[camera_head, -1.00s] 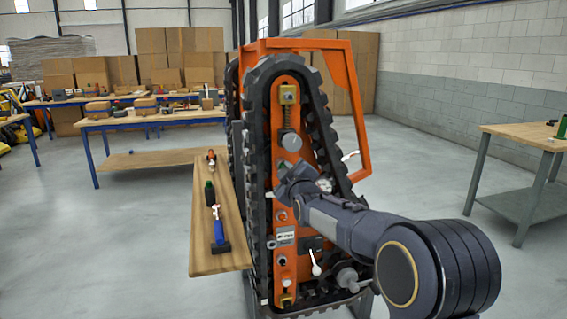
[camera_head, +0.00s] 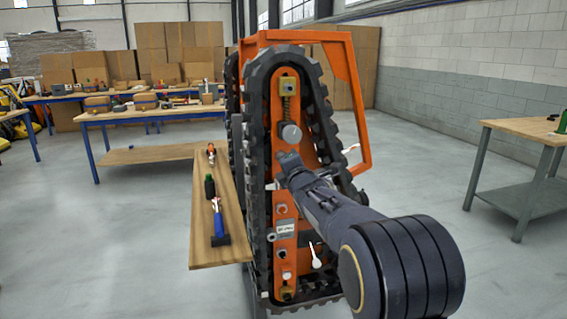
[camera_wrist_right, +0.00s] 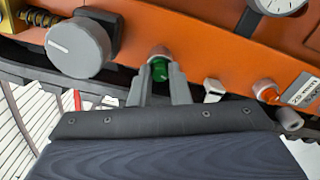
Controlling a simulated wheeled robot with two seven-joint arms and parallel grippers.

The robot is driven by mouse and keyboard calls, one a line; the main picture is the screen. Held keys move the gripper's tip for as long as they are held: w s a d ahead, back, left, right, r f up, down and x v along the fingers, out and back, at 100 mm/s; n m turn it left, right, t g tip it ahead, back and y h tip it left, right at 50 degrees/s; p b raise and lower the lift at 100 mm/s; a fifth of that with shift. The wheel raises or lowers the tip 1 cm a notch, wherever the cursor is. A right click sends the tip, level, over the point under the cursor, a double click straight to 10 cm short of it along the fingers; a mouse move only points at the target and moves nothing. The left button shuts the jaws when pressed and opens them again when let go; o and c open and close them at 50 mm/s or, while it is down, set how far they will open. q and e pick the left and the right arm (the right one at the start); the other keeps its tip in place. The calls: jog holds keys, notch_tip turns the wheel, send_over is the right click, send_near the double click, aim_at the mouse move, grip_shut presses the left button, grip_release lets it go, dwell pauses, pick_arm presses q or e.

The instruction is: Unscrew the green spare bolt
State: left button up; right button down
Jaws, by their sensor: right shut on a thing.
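The green spare bolt (camera_wrist_right: 160,68) shows in the right wrist view, seated in a round collar on the orange carrier panel (camera_wrist_right: 200,50). My right gripper (camera_wrist_right: 158,76) is shut on it, one finger at each side. In the head view my right gripper (camera_head: 284,158) is at the middle of the orange panel (camera_head: 287,195) inside the black track (camera_head: 257,150), and the bolt is hidden there. My left gripper is not in view.
A wooden shelf (camera_head: 205,250) with tools stands left of the track. A workbench (camera_head: 525,128) stands at right.

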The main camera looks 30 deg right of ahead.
jog(key=n+b, duration=0.2)
jog(key=n, duration=0.5)
jog(key=shift+a+b, duration=0.1)
jog(key=shift+b, duration=0.3)
jog(key=c, duration=1.5)
grip_release()
jog(key=shift+w, duration=0.1)
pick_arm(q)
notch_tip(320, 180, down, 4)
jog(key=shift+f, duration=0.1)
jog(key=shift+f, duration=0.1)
